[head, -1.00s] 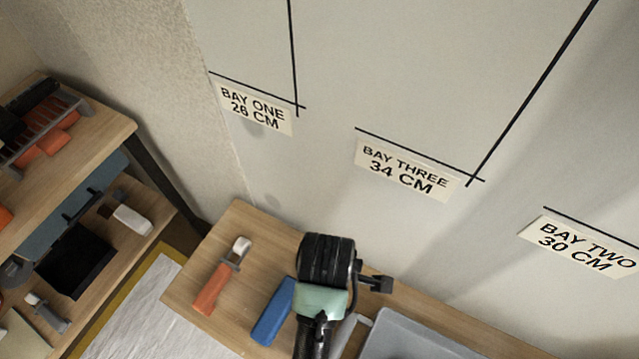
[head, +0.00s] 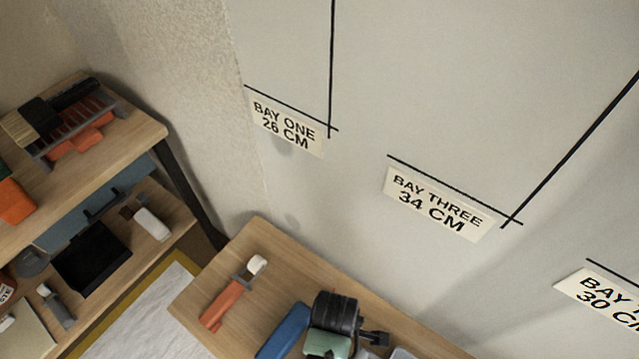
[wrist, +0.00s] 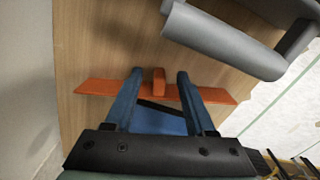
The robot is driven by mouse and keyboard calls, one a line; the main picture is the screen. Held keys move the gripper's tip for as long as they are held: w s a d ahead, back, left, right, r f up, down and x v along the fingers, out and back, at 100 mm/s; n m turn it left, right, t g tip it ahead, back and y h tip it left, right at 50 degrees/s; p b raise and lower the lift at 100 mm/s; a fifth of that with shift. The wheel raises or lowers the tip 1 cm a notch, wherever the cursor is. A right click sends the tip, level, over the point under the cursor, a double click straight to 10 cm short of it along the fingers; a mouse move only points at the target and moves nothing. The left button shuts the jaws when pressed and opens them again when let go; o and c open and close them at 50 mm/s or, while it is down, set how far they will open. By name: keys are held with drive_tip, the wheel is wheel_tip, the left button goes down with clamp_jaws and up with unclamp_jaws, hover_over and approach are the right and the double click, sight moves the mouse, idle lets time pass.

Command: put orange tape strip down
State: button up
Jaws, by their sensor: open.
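The orange tape strip (wrist: 110,87) shows in the wrist view as a long flat strip with a small raised orange tab (wrist: 158,84) at its middle. It appears to lie on the wooden tabletop (wrist: 100,40). My gripper (wrist: 160,74) is open, with its blue fingers on either side of the tab and a gap visible around it. The fingers cover parts of the strip. In the head view my wrist (head: 334,315) is over the bench at the bottom, and its fingers and the strip are hidden or out of sight.
A grey rounded object (wrist: 225,42) lies close to the strip. On the bench (head: 215,262) are an orange-handled tool (head: 224,303) and a blue object (head: 284,332). A wall with bay labels (head: 438,203) rises behind. A loaded shelf (head: 140,135) stands at left.

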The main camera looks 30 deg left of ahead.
drive_tip(key=shift+f, duration=0.75)
clamp_jaws()
